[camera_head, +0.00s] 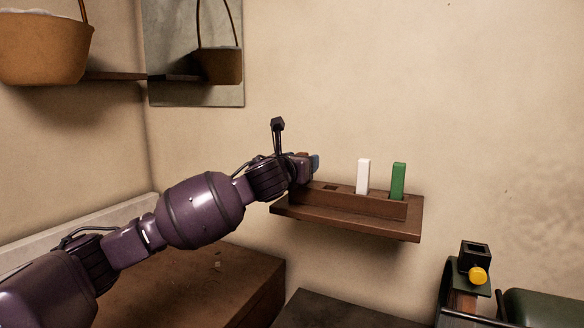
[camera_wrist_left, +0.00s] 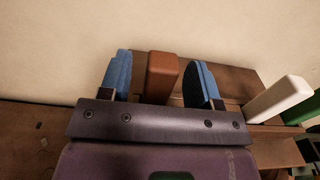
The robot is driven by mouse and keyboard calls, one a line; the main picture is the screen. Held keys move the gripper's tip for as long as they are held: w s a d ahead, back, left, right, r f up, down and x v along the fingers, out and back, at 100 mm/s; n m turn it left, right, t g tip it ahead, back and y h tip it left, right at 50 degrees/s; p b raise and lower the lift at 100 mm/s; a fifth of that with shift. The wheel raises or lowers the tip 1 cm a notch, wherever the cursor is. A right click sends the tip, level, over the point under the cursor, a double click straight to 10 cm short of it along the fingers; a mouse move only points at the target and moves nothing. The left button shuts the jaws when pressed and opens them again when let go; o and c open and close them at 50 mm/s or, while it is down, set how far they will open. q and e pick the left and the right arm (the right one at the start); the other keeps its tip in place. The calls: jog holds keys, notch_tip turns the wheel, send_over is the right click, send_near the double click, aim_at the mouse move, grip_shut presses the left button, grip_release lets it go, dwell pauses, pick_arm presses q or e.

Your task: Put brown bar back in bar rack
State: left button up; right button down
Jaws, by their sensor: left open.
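The bar rack (camera_head: 352,200) is a dark wooden block on a wall shelf. A white bar (camera_head: 363,176) and a green bar (camera_head: 398,181) stand in it, and an empty slot (camera_head: 331,187) shows left of the white bar. My left gripper (camera_head: 308,163) is at the rack's left end. In the left wrist view the brown bar (camera_wrist_left: 162,75) is between the open blue fingers, with gaps on both sides. Its lower end is hidden by the gripper, so I cannot tell how it sits in the rack. My right gripper is out of view.
The wooden shelf (camera_head: 345,228) sticks out from the wall under the rack. A basket (camera_head: 42,48) stands on another shelf at upper left, beside a mirror (camera_head: 178,60). A dark device with a yellow knob (camera_head: 478,276) is at lower right. The wall above the rack is clear.

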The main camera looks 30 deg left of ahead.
pick_arm(q)
jog(key=s+b, duration=0.1)
jog(key=s, duration=0.9)
jog(key=shift+s+d+b, duration=0.25)
jog(key=shift+d+b, duration=0.05)
jog(key=shift+b, duration=0.05)
